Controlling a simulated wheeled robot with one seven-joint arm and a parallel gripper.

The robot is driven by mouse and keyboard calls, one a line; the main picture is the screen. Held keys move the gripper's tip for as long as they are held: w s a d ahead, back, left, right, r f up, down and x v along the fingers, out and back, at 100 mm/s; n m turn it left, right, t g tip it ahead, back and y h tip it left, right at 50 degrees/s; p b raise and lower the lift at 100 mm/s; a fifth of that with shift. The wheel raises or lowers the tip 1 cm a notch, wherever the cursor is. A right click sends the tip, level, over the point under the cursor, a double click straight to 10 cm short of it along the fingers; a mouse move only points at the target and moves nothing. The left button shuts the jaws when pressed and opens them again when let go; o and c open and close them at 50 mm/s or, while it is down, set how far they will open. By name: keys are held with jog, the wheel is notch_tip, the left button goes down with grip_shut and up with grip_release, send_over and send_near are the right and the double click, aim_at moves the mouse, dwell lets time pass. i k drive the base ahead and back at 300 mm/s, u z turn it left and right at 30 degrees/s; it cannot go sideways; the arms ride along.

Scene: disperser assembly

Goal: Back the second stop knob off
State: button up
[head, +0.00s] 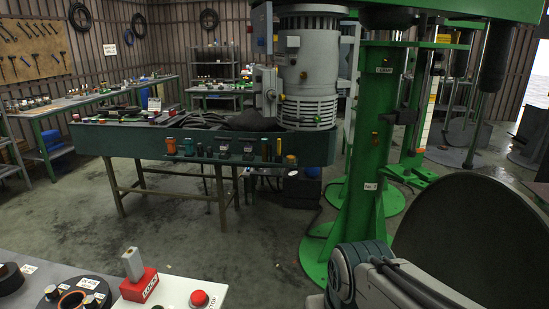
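A green column (358,190) stands right of centre on round green bases and carries a small white label reading like "No.3". A small brass-coloured knob (374,138) shows on its front, and another small brass-coloured spot (387,62) sits higher up. I cannot tell which of these, if either, is the second stop knob, or how far it is turned. My arm shows at the lower right, below the column. My gripper is out of view, so its fingers and anything in them cannot be seen.
A large dark disc (470,240) fills the right side. A dark green bench (200,147) with a grey motor (307,70) stands behind. At the front left are a red block (139,286) with a grey lever and a red stop button (199,298). Floor between is clear.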

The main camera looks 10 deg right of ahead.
aim_at(440, 57)
jog(key=i, duration=2.2)
jog(key=u, duration=0.65)
jog(key=i, duration=0.35)
jog(key=z, duration=2.7)
